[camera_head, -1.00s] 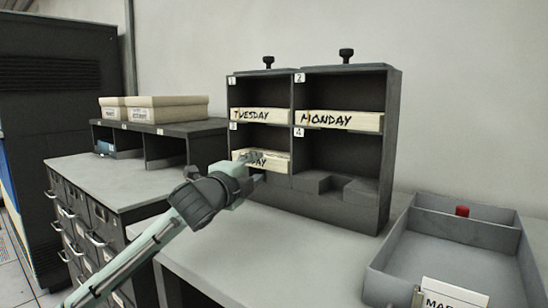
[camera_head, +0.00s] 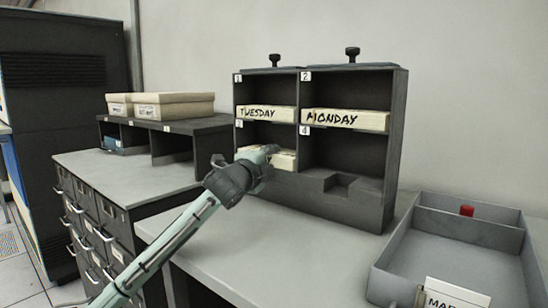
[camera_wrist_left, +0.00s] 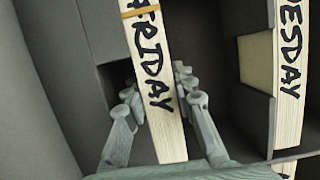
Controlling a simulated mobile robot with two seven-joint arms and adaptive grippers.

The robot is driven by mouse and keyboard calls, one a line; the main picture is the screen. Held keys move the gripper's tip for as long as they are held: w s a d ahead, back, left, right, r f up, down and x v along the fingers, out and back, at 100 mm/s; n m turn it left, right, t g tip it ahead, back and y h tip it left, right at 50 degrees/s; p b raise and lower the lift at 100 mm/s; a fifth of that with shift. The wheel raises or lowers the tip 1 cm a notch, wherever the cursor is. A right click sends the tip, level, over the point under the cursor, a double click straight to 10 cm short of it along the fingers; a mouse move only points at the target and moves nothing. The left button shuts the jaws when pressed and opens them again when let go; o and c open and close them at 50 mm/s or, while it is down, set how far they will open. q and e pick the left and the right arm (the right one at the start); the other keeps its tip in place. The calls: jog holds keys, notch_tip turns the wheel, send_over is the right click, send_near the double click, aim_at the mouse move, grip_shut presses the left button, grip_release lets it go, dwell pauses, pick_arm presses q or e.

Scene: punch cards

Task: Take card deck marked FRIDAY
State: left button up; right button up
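The card deck marked FRIDAY (camera_wrist_left: 155,75) is a cream block with black letters and a brown band. In the head view the deck (camera_head: 285,159) lies in compartment 3 of the dark rack, its front mostly covered by my gripper. My left gripper (camera_head: 268,152) is at the mouth of that compartment. In the left wrist view its fingers (camera_wrist_left: 155,90) are apart, one on each side of the deck, with narrow gaps; firm contact is not clear. The TUESDAY deck (camera_head: 266,113) is in compartment 1 and the MONDAY deck (camera_head: 345,119) in compartment 2. My right gripper is out of view.
The rack (camera_head: 398,150) stands on a grey table (camera_head: 300,250). Compartment 4 (camera_head: 345,155) holds no deck. A grey tray (camera_head: 455,260) with a red item (camera_head: 466,210) and a label card is at the right. Boxes (camera_head: 172,106) sit on a shelf at left.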

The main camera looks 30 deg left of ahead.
pick_arm(q)
grip_shut()
jog(key=shift+r, duration=0.1)
jog(key=shift+r, duration=0.15)
